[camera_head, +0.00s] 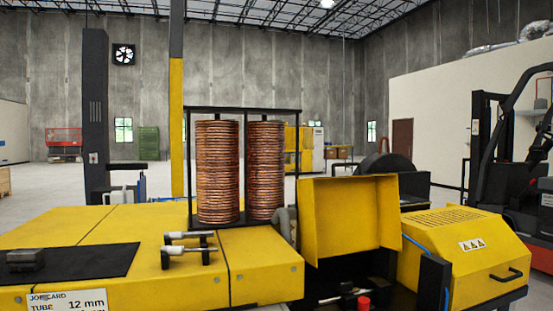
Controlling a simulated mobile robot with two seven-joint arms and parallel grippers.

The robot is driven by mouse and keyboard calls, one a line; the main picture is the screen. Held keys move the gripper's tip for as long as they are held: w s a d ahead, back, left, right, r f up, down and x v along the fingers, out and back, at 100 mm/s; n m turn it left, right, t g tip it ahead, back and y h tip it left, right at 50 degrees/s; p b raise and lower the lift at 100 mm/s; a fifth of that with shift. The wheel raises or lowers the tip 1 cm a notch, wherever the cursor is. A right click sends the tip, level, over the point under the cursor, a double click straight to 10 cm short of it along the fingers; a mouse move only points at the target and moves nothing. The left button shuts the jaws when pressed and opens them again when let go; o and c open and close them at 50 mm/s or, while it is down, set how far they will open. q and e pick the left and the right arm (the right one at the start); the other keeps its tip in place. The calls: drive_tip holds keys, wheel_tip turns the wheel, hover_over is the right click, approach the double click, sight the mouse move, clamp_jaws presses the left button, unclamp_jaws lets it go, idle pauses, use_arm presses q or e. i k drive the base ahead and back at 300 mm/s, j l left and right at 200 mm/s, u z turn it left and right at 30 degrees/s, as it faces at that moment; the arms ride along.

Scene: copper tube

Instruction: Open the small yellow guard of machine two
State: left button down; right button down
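A small yellow guard-like panel (350,220) with folded side edges stands raised over a dark opening in the machine, right of centre. To its right is a larger yellow cover (470,245) with vent slots, warning triangles and a black handle (508,274); it looks shut. I cannot tell from labels which machine is number two. Dark parts and a red knob (364,302) show below the raised panel, cut off by the bottom edge. Neither of my grippers is in view.
Copper tube coils (217,172) stand in a black frame on the yellow bench (130,225). Two white-and-black handles (188,242) lie at its front. A black mat (90,264) bears a dark block (25,260). A job card (68,301) reads 12 mm. A forklift (500,140) stands right.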

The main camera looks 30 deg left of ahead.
sight(338, 216)
drive_tip(key=i+l+u, duration=0.15)
drive_tip(key=u, duration=0.2)
drive_tip(key=i+l+u, duration=0.1)
drive_tip(key=l+u, duration=0.25)
drive_tip(key=i+l+u, duration=0.1)
drive_tip(key=l+u, duration=0.6)
drive_tip(key=l, duration=0.65)
drive_tip(key=i, duration=0.05)
